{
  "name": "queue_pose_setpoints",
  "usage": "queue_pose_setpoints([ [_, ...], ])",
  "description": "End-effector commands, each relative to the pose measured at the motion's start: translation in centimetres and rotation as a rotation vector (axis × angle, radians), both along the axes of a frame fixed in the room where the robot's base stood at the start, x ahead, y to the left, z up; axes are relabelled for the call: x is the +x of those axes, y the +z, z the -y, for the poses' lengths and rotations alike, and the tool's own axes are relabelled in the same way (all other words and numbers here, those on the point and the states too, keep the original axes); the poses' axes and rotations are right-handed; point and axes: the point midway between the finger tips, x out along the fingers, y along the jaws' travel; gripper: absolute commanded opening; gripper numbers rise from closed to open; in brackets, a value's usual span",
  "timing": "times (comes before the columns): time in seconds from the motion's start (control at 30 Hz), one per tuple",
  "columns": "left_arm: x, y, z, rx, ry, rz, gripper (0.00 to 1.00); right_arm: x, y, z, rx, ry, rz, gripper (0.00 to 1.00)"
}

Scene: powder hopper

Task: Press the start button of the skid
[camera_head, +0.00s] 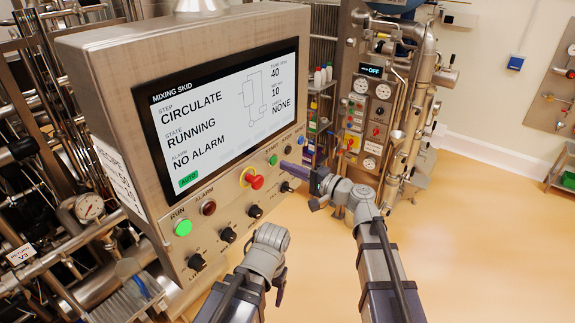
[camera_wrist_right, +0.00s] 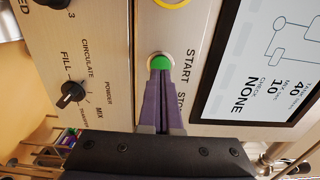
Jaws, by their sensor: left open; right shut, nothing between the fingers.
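The skid's control panel (camera_head: 155,205) fills the left of the head view. Its green start button (camera_head: 272,160) is on the right part of the lower strip, and in the right wrist view the button (camera_wrist_right: 160,62) is beside the START label. My right gripper (camera_head: 283,164) is shut and empty. Its fingertips (camera_wrist_right: 160,72) are at the button and overlap part of it in the wrist view; whether they touch it I cannot tell. My left gripper (camera_head: 279,284) is open, low in front of the panel, away from the button.
The screen (camera_head: 220,115) reads CIRCULATE, RUNNING, NO ALARM. The green RUN lamp (camera_head: 183,228) looks lit. A red emergency stop (camera_head: 256,182) and several black knobs (camera_head: 255,211) are near the start button. Pipework stands behind; the floor (camera_head: 480,240) at right is clear.

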Motion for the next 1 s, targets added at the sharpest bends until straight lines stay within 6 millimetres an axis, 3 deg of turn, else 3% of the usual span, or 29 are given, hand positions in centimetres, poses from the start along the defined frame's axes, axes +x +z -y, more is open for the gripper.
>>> queue_pose_setpoints([
  [0.5, 0.0, 0.0, 0.0, 0.000, 0.000, 0.000, 0.73, -5.5, 0.0, 7.2, -0.001, -0.005, 0.000, 0.00],
  [0.7, 0.0, 0.0, 0.0, 0.000, 0.000, 0.000, 0.73, -6.3, 0.0, 8.3, -0.001, -0.003, 0.000, 0.00],
  [1.0, 0.0, 0.0, 0.0, 0.000, 0.000, 0.000, 0.73, -6.3, 0.0, 8.4, -0.002, -0.002, 0.001, 0.00],
])
